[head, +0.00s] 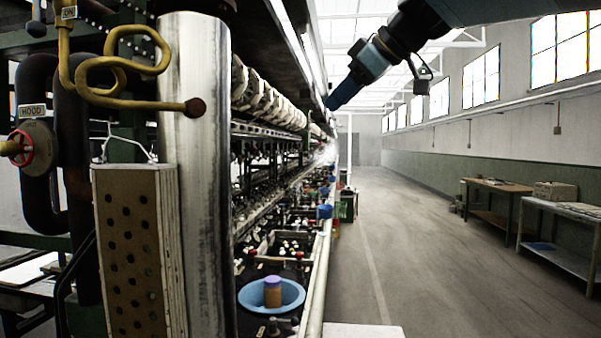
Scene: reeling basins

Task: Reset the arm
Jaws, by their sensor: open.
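My arm reaches in from the top right of the head view, dark with blue sections. My gripper (341,95) is the bright blue end, pointing down and left in the air beside the upper part of the reeling machine (262,95). It is open. Its fingers are too small to tell apart, and I see nothing held in it. A small dark bracket-like part hangs off my wrist.
A tall metal cylinder (197,170) and yellow pipes (125,75) stand at left. Tables (500,187) line the right wall. The aisle (400,235) is clear.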

